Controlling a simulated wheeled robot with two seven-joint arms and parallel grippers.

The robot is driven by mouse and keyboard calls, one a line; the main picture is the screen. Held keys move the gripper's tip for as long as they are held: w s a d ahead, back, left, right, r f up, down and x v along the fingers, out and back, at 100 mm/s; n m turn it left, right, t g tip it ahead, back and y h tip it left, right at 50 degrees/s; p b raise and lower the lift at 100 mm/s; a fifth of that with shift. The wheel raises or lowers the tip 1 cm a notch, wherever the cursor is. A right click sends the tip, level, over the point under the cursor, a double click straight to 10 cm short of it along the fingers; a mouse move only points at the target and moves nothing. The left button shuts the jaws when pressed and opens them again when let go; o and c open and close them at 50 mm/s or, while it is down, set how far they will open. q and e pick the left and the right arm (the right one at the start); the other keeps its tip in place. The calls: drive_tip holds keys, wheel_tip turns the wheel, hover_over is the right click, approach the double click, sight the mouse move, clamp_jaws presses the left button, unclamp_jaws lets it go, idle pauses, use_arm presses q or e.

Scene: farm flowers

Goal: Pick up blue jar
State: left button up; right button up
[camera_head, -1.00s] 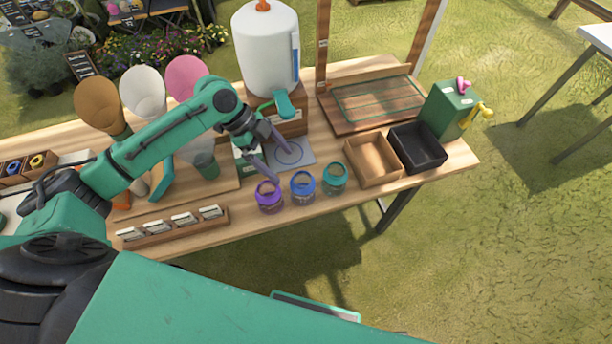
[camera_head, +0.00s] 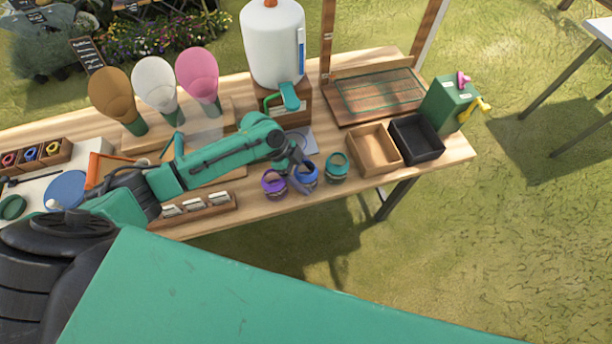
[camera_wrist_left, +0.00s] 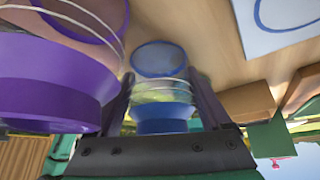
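The blue jar (camera_head: 308,174), glass with a blue rim, stands on the wooden table between the purple jar (camera_head: 274,184) and the teal jar (camera_head: 337,167). My left gripper (camera_head: 297,174) is down at the blue jar and partly covers it. In the left wrist view the blue jar (camera_wrist_left: 161,92) sits between the two open fingers, one on each side, with no clear grip on it. The purple jar (camera_wrist_left: 52,85) is close beside the left finger there. My right gripper is not in view.
A brown wooden box (camera_head: 373,150) and a black box (camera_head: 416,139) stand right of the jars. A white dispenser (camera_head: 272,45) stands behind. A card holder (camera_head: 193,211) lies left, near the front edge. Grass is free in front.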

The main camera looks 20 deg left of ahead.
use_arm(q)
drive_tip(key=shift+c, duration=1.2)
